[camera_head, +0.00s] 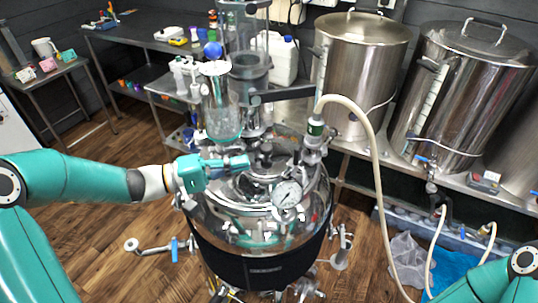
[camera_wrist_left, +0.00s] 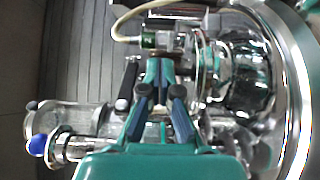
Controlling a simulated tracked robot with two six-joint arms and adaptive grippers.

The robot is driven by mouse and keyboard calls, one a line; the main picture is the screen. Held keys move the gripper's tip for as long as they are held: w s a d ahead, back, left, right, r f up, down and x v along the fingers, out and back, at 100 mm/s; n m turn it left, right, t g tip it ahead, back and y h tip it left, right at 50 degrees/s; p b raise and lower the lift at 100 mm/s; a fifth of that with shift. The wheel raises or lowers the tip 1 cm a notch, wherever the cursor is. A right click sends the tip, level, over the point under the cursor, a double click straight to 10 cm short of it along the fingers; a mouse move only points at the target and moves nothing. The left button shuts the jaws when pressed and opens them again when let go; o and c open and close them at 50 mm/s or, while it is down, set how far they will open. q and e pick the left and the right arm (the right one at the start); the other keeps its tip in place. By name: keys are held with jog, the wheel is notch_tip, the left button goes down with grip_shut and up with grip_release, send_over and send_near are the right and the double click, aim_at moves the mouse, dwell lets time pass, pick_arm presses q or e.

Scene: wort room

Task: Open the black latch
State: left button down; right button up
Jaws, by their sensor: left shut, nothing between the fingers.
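My left gripper (camera_head: 246,161) reaches in from the left over the lid of the steel kettle (camera_head: 225,225) in the head view. In the left wrist view, the left gripper (camera_wrist_left: 160,68) has its fingers together and nothing held. A black handle-like part (camera_wrist_left: 127,84), which looks like the black latch, lies just left of the fingers there. It seems apart from them, but contact is hard to judge. Dark fittings (camera_head: 265,150) stand on the lid just beyond the fingertips in the head view. My right gripper is out of view; only part of that arm shows at lower right.
A pressure gauge (camera_head: 286,194) sits at the lid's front. A glass vessel (camera_head: 220,112) stands behind my left gripper. A green fitting (camera_head: 315,126) with a pale hose (camera_head: 372,150) rises to the right. Large steel pots (camera_head: 357,75) stand on the back bench.

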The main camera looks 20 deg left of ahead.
aim_at(294, 160)
pick_arm(q)
jog(key=shift+w+d+r, duration=0.1)
jog(key=shift+d, duration=0.25)
jog(key=p+x, duration=0.3)
jog(key=x, duration=0.4)
jog(key=shift+w+d, duration=0.1)
jog(key=shift+d, duration=0.25)
jog(key=shift+w+d, duration=0.45)
jog(key=shift+d, duration=0.05)
